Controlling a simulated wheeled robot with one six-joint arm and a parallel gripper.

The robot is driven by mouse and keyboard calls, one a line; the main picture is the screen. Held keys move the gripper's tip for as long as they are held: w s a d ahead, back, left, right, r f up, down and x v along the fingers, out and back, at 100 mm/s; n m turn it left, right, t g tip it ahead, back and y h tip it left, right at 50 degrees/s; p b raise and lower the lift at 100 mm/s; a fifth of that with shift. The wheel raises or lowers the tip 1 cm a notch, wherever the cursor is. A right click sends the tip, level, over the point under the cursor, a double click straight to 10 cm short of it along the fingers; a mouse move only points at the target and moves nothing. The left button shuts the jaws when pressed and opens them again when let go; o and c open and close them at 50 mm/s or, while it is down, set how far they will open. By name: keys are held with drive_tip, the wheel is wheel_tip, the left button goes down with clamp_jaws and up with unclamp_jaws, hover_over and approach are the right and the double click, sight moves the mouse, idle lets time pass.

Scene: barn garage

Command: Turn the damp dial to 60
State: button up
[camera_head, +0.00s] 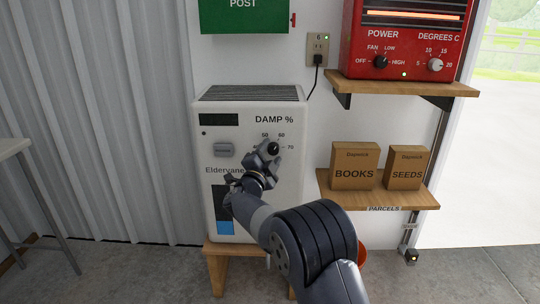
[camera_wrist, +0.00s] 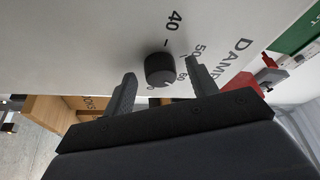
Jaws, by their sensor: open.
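The damp dial is a small black knob (camera_head: 274,148) on the upper right front of a white Eldervane unit (camera_head: 285,190) marked DAMP %. Marks 50, 60 and 70 show around it, and 40 also shows in the wrist view. My gripper (camera_head: 266,158) is at the dial and partly covers it in the head view. In the wrist view the dial (camera_wrist: 160,68) lies between the two spread fingers of my gripper (camera_wrist: 160,71), with a gap on each side. I cannot tell which mark the dial points to.
The unit stands on a wooden stool (camera_head: 217,268). To its right, a shelf (camera_head: 425,197) holds a BOOKS box (camera_head: 355,173) and a SEEDS box (camera_head: 405,178). Above is a red heater (camera_head: 400,48) with its own knobs. A green POST box (camera_head: 243,17) hangs above the unit.

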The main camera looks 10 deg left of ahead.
drive_tip(key=p+v, duration=0.2)
drive_tip(key=v, duration=0.8)
drive_tip(key=shift+s, duration=0.4)
drive_tip(key=shift+f, duration=0.1)
drive_tip(key=b+x, duration=0.2)
drive_tip(key=x, duration=0.8)
drive_tip(key=shift+w, duration=0.4)
drive_tip(key=shift+s, duration=0.1)
